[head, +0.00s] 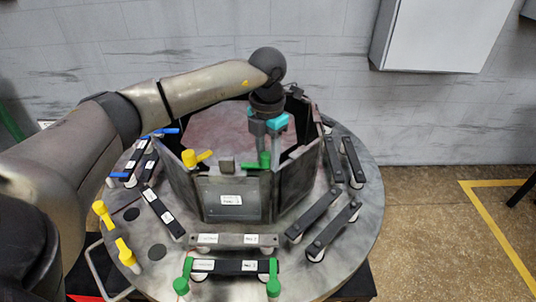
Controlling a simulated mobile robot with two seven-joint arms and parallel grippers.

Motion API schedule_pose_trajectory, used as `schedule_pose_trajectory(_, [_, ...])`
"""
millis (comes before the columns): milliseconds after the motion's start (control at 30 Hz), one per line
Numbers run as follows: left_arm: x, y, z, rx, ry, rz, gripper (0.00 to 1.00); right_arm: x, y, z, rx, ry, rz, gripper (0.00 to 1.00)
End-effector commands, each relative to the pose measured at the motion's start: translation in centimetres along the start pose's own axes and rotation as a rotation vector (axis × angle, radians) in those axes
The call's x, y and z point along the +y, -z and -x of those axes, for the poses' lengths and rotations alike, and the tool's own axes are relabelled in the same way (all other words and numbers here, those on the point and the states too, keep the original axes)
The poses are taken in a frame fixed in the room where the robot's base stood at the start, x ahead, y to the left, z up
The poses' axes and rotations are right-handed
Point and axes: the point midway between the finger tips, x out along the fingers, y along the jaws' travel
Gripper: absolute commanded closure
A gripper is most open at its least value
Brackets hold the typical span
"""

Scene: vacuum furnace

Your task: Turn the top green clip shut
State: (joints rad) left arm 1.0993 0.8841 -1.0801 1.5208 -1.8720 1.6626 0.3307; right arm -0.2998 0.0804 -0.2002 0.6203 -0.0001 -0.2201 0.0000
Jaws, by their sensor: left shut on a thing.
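The top green clip (256,164) sits on the upper rim of the dark many-sided chamber wall (290,183), at its front right corner. My left gripper (271,158) reaches over the chamber from the left and points down, with teal parts near its fingers. It is shut on the green clip, and its fingers hide part of it. The visible lever of the clip points left along the rim. My right gripper is not in view.
A yellow clip (196,159) sits on the rim to the left. Labelled dark bars (230,266), blue clips (166,131) and more green clips (273,279) surround the chamber on the round plate (345,235). A white box (440,35) hangs on the back wall.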

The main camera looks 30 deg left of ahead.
Motion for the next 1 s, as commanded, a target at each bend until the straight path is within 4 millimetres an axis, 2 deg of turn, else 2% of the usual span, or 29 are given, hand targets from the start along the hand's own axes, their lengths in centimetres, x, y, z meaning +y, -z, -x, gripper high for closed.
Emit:
schedule_pose_trajectory(33, [0.0,0.3,-0.1,0.011,0.002,0.004,1.0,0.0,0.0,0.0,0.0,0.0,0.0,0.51])
schedule_pose_trajectory(67, [0.0,0.3,-0.1,0.012,0.002,0.003,0.59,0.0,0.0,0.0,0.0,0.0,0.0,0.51])
schedule_pose_trajectory(300, [0.0,0.2,-0.1,0.01,0.002,0.001,0.32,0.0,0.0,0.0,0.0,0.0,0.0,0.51])
schedule_pose_trajectory(533, [0.0,0.1,0.0,0.006,0.001,-0.001,0.32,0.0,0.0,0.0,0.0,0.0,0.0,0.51])
schedule_pose_trajectory(667, [0.0,0.1,0.7,0.004,0.001,-0.001,0.32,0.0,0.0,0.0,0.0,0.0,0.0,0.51])
schedule_pose_trajectory(767, [0.0,0.0,2.2,0.001,0.0,-0.002,0.32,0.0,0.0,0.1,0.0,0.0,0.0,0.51])
schedule_pose_trajectory(1000, [0.0,0.0,8.0,0.0,0.001,0.0,0.32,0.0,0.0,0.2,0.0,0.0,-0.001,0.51])
